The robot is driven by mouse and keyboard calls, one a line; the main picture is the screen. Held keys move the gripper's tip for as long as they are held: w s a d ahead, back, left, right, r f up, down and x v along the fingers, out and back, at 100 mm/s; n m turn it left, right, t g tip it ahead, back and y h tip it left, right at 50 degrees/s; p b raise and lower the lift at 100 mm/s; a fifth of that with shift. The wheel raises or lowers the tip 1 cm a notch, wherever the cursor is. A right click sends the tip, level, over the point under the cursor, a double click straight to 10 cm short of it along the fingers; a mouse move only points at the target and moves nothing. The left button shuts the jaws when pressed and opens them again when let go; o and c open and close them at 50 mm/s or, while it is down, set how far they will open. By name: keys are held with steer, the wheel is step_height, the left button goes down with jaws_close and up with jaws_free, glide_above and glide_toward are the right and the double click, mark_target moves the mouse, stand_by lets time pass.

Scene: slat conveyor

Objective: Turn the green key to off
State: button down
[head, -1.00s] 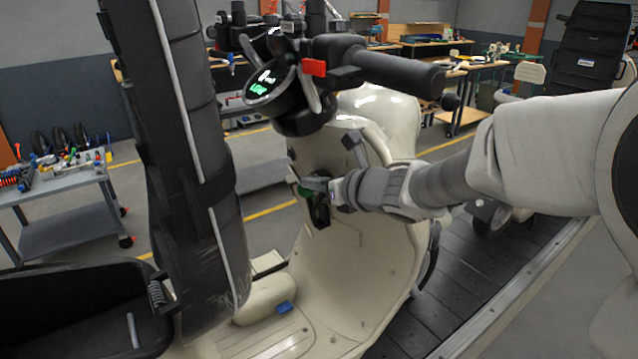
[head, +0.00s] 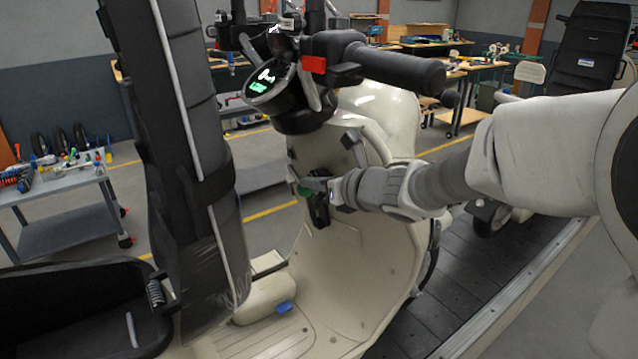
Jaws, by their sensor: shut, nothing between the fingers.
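The green key (head: 304,190) sits in a dark ignition lock (head: 320,213) on the inner leg shield of a cream scooter (head: 345,255). My gripper (head: 318,186) is at the key, coming from the right. Its fingertips are shut and lie against or just beside the key's head; I cannot tell whether they touch it. The gripper covers part of the key and lock. The scooter's round display (head: 268,82) is lit with white and green signs. The key's exact angle is too small to read.
The handlebar grip (head: 400,72) with a red switch (head: 313,64) is above my arm. The black seat back (head: 190,150) stands left of the key. The slatted conveyor (head: 480,265) runs under the scooter. A tool cart (head: 65,210) stands at the far left.

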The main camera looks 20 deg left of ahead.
steer(key=shift+a+f+b, duration=0.1)
steer(key=shift+f+b, duration=0.3)
steer(key=shift+f, duration=0.15)
stand_by(0.4)
steer(key=r+p+v, duration=0.1)
steer(key=p+v, duration=0.1)
steer(key=v, duration=0.6)
steer(key=shift+r, duration=0.3)
stand_by(0.6)
stand_by(0.4)
